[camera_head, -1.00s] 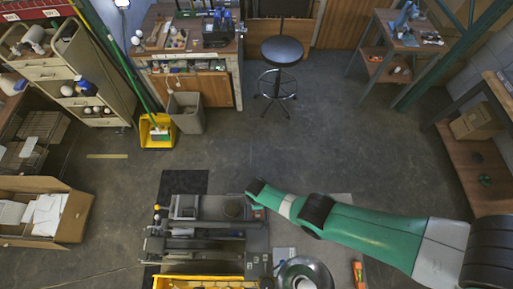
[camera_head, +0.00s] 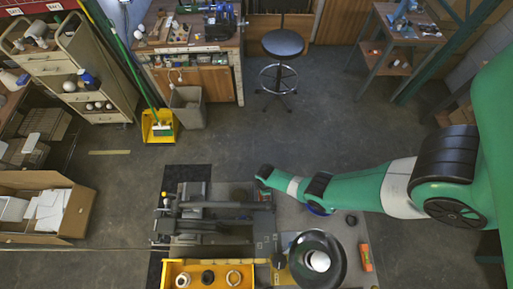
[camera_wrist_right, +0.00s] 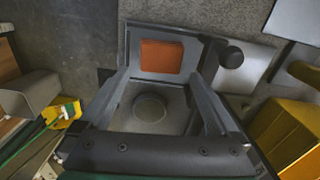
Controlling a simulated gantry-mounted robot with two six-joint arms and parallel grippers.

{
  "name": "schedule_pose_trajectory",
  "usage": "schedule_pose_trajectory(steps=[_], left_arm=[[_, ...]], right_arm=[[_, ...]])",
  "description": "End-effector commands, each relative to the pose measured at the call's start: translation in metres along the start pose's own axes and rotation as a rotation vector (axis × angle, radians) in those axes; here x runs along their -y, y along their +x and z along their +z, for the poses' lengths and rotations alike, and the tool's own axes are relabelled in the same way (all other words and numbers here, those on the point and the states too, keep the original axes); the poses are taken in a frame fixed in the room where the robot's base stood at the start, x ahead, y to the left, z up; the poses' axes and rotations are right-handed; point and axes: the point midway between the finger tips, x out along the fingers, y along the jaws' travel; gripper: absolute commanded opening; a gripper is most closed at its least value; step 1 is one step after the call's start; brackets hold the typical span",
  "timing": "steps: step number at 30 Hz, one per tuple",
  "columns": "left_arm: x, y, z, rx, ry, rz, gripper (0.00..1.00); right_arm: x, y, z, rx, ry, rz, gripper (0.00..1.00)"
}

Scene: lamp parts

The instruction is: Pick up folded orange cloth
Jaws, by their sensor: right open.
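The folded orange cloth (camera_wrist_right: 161,56) shows in the right wrist view as a flat orange rectangle inside a grey-edged area, beyond a round dark recess. My right gripper (camera_wrist_right: 157,76) is open, its two grey fingers spread on either side below the cloth in the picture. Nothing is held between them. In the head view my right arm reaches in from the right, and its gripper end (camera_head: 265,178) is over the right side of the grey work surface. The cloth is not clearly visible there. My left gripper is in neither view.
A dark round bowl (camera_head: 337,271) with a white object stands right of a yellow bin (camera_head: 176,268) holding round parts. An orange tool-like item (camera_head: 365,257) lies farther right. Dark long parts (camera_head: 213,206) lie left of the gripper.

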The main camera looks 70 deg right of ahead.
Motion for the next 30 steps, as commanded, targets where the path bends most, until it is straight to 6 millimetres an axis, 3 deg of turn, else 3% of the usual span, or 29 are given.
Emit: schedule_pose_trajectory(steps=[1, 8, 18, 26, 30], left_arm=[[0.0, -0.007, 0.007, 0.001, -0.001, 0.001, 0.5], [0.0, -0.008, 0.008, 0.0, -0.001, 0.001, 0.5], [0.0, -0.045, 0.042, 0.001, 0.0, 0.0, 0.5], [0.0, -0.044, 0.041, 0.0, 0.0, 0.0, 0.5], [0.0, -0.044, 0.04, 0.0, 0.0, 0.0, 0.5]], right_arm=[[0.0, 0.01, 0.0, 0.0, 0.0, 0.0, 0.97], [0.0, 0.011, 0.0, 0.0, 0.0, 0.0, 0.97], [0.0, 0.062, 0.002, 0.0, 0.006, 0.0, 0.97], [-0.001, 0.06, 0.003, 0.0, 0.007, 0.0, 0.97], [-0.001, 0.06, 0.003, 0.0, 0.007, 0.0, 0.76]])
